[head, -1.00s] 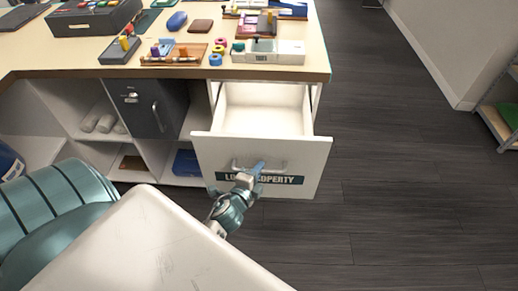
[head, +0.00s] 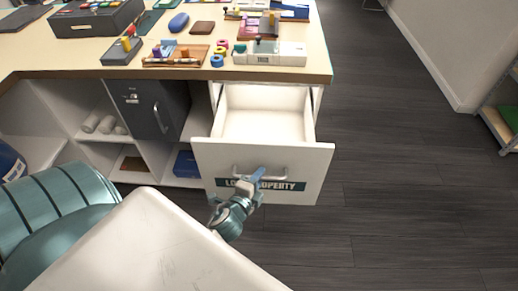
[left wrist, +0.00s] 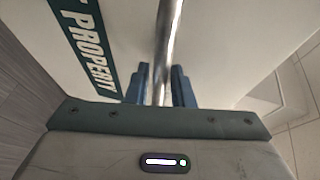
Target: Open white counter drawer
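The white counter drawer (head: 262,155) is pulled out from under the counter, and its empty inside shows from above in the head view. Its front carries a dark "LOST PROPERTY" label and a metal bar handle (head: 277,173). My left gripper (head: 257,174) is at the left part of this handle. In the left wrist view the handle bar (left wrist: 166,45) runs between the two blue fingers of my left gripper (left wrist: 161,86), which sit close on either side of it. My right gripper is not in view.
The wooden counter top (head: 190,72) holds several small items and trays. A dark grey cabinet door (head: 150,108) and open white cubbies are left of the drawer. The dark floor (head: 420,190) to the right is clear.

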